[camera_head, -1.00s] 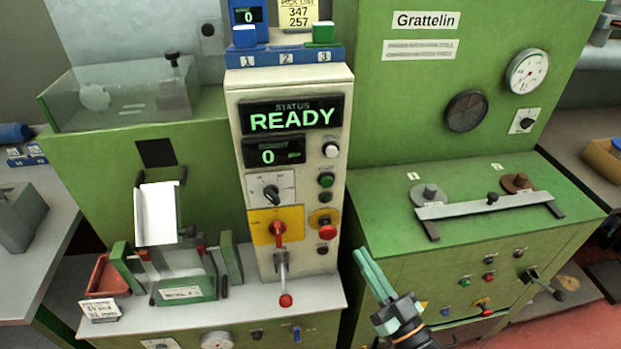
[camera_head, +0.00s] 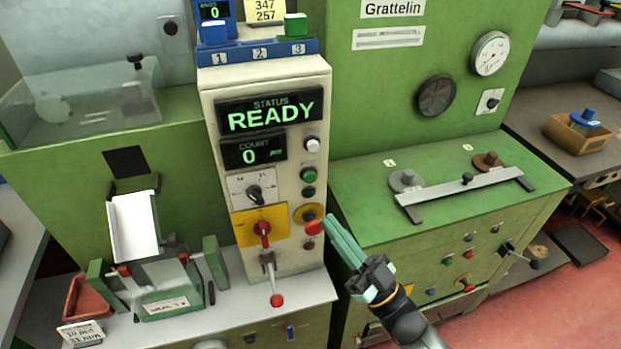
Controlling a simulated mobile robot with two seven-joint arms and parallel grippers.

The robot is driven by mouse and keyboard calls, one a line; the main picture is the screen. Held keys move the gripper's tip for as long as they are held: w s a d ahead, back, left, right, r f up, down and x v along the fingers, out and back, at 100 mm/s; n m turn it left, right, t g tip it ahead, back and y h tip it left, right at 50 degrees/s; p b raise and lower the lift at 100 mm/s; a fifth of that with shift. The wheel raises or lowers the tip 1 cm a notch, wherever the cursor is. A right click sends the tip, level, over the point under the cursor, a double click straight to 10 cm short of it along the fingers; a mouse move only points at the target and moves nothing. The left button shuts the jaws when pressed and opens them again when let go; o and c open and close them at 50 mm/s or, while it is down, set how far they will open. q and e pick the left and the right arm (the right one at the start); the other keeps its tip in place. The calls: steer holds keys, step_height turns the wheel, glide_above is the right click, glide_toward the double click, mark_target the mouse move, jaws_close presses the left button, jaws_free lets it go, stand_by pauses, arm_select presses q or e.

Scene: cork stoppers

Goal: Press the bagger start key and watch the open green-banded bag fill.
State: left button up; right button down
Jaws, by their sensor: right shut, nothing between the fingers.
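The bagger control panel (camera_head: 290,95) shows READY and a count of 0. On its right side are a white button (camera_head: 312,145), a green button (camera_head: 309,176) and a red button (camera_head: 314,228); which is the start key I cannot read. My right gripper (camera_head: 331,221) is shut and empty, its tips just right of the red button; whether they touch it I cannot tell. At the lower left, a grey bag-like piece with a green labelled band (camera_head: 166,305) sits between green side clamps, below a white chute (camera_head: 134,226). My left gripper is not in view.
A red lever (camera_head: 277,299) sticks out below the panel. A red tray (camera_head: 87,298) stands at the left of the bag station. A green cabinet (camera_head: 375,174) with a metal bar (camera_head: 465,195) on top stands right of the panel, close to my right arm.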

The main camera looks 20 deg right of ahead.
steer(key=b, duration=0.3)
glide_toward(310, 177)
steer(key=w+a+r, duration=0.1)
steer(key=a+r, duration=0.3)
steer(key=shift+w+d, duration=0.2)
steer(key=shift+w, duration=0.55)
stand_by(1.0)
steer(key=shift+w+b, duration=0.3)
steer(key=shift+w, duration=0.1)
steer(key=shift+w, duration=0.45)
stand_by(0.5)
steer(key=shift+s+r, duration=0.1)
steer(key=shift+s, duration=0.1)
steer(key=shift+s+p, duration=0.3)
steer(key=shift+s, duration=0.4)
